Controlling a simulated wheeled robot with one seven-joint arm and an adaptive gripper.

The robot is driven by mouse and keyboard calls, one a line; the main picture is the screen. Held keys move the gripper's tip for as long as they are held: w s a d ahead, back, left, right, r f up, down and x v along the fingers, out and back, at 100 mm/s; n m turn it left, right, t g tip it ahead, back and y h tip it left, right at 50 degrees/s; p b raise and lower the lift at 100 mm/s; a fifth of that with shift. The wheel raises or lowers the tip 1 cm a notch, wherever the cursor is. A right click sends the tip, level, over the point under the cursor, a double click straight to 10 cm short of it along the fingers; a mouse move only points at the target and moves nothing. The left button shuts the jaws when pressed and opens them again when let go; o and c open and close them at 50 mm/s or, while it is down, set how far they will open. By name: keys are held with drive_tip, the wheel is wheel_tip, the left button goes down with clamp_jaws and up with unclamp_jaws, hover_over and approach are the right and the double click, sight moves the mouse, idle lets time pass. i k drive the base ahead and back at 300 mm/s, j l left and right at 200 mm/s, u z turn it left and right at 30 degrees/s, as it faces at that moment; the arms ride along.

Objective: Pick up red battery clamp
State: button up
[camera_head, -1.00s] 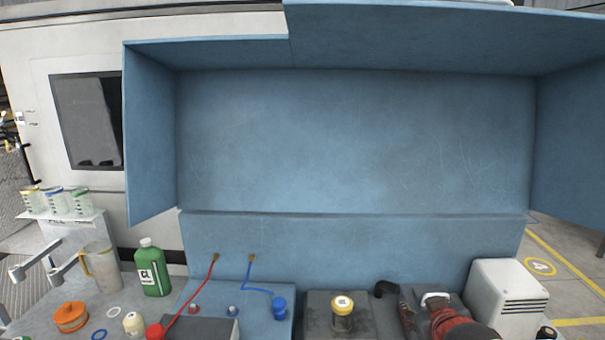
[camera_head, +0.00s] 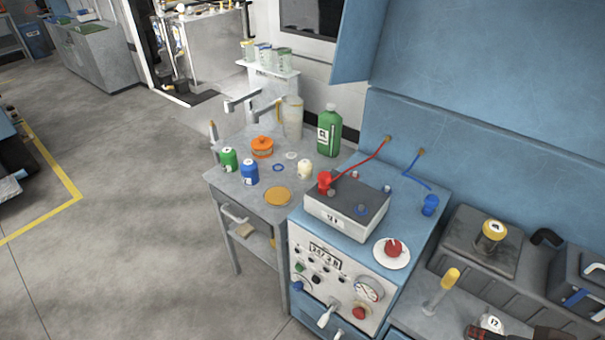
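The red battery clamp (camera_head: 324,181) sits at the left back edge of a grey battery-like box (camera_head: 345,204) on top of the blue control unit. A red cable (camera_head: 362,165) runs from the clamp up to the blue back panel. A blue clamp (camera_head: 430,204) on a blue cable stands to its right on the unit's top. My gripper is not visible in the head view.
A grey side table (camera_head: 232,183) to the left holds a green bottle (camera_head: 329,131), a clear jug (camera_head: 292,117), an orange container (camera_head: 262,147) and small bottles. A dark battery (camera_head: 480,240) stands at right. Open floor (camera_head: 120,220) lies at left.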

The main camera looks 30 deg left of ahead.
sight(324, 178)
drive_tip(key=k+u, duration=0.1)
drive_tip(key=u, duration=1)
drive_tip(key=i+j+z, duration=0.1)
drive_tip(key=z, duration=0.35)
drive_tip(key=i+j+z, duration=0.1)
drive_tip(key=j+z, duration=0.5)
drive_tip(key=z, duration=0.3)
